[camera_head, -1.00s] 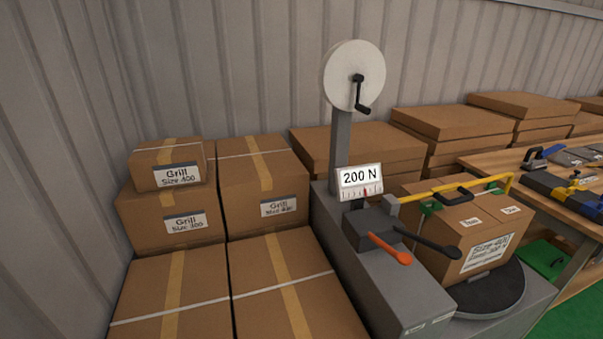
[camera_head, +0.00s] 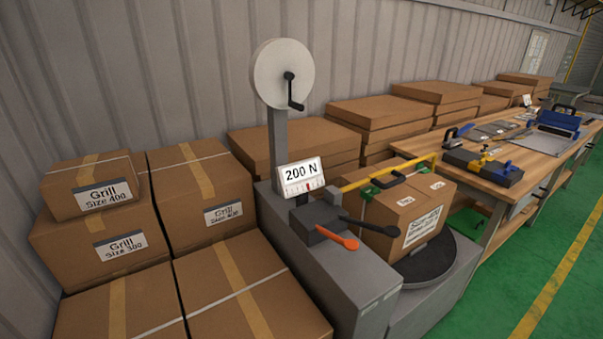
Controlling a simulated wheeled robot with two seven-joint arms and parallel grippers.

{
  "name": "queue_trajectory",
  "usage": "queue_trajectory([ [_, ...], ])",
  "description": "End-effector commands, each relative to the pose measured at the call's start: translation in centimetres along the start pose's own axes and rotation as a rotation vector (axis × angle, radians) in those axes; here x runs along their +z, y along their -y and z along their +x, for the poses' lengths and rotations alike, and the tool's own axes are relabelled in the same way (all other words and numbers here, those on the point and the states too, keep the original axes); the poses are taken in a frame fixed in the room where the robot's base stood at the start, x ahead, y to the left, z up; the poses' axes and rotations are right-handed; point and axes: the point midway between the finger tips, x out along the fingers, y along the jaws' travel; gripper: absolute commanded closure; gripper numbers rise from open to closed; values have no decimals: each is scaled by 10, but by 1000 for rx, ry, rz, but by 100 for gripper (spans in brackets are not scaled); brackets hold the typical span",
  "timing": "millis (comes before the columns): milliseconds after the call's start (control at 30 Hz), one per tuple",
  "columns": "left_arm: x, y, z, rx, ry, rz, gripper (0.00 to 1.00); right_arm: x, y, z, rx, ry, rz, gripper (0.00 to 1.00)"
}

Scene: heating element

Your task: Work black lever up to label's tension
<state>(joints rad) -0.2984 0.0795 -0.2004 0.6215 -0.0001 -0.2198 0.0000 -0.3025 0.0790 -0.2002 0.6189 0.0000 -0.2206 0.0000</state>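The black lever (camera_head: 368,227) sticks out to the right from the dark block on the grey strapping machine (camera_head: 335,275). An orange lever (camera_head: 338,237) sits beside it, pointing down to the right. A display (camera_head: 301,176) above the levers reads 200 N, with a small red pointer on a scale below. A cardboard box (camera_head: 408,210) stands on the black round turntable (camera_head: 428,262), under a yellow arm (camera_head: 388,172). Its label (camera_head: 423,227) shows a size and a second line too small to read surely. Neither of my grippers is in view.
Grill boxes (camera_head: 205,190) are stacked at the left against the machine. A white reel with a crank (camera_head: 283,74) stands on a post above it. A wooden workbench (camera_head: 500,180) with tools is at the right. Green floor with a yellow line (camera_head: 557,285) is open at lower right.

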Motion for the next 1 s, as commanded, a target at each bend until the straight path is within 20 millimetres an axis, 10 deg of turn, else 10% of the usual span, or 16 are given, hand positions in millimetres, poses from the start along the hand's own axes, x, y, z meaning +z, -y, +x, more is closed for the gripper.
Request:
queue_trajectory([
  [467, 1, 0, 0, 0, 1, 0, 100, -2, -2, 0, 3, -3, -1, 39],
  [633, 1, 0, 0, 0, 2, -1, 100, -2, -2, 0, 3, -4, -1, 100],
  [1000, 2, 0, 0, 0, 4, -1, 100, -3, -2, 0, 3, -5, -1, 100],
])
